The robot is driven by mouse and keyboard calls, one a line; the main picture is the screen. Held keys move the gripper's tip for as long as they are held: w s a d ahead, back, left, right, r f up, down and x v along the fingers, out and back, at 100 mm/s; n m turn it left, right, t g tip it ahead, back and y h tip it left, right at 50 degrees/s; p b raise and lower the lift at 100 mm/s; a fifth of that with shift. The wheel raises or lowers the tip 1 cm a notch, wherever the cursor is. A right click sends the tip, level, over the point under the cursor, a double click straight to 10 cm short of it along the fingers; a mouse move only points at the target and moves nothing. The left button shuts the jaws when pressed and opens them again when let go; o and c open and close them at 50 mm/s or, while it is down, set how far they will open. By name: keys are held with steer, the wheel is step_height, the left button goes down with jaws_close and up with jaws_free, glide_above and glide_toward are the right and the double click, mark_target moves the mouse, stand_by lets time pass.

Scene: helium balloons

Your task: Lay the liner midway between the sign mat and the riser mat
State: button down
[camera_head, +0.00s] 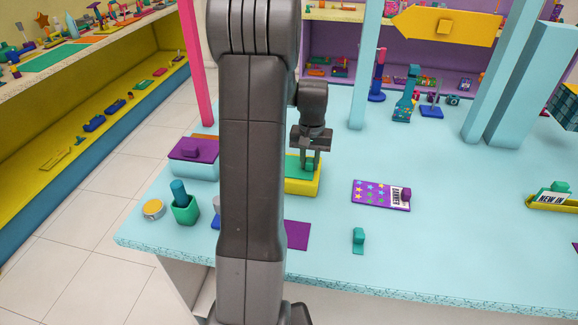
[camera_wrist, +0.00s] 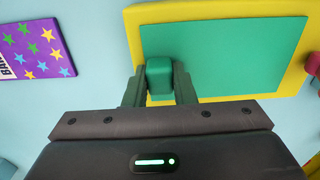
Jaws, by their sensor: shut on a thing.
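The liner, which I take to be the green sheet (camera_head: 297,168) with a green knob, lies over a yellow tray or block (camera_head: 303,187) on the light blue table. In the wrist view the green sheet (camera_wrist: 222,52) sits inside a yellow border (camera_wrist: 132,18). My gripper (camera_head: 310,160) is shut on the green knob, which shows between the fingers (camera_wrist: 159,78). I cannot tell whether the sheet is lifted. A flat purple mat (camera_head: 297,235) lies near the front edge, partly hidden by my arm. I cannot tell whether it is the sign mat or the riser mat.
A purple card with stars (camera_head: 376,194) lies right of the tray. A teal block (camera_head: 358,239) stands before it. A "NEW IN" sign (camera_head: 553,194) stands far right. A green cup (camera_head: 185,209) and purple-topped box (camera_head: 196,151) are left.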

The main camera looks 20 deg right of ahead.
steer(key=shift+s+f, duration=0.15)
steer(key=shift+f, duration=0.05)
steer(key=shift+w+r+p, duration=0.2)
steer(key=shift+r+p, duration=2.85)
steer(key=shift+r, duration=1.05)
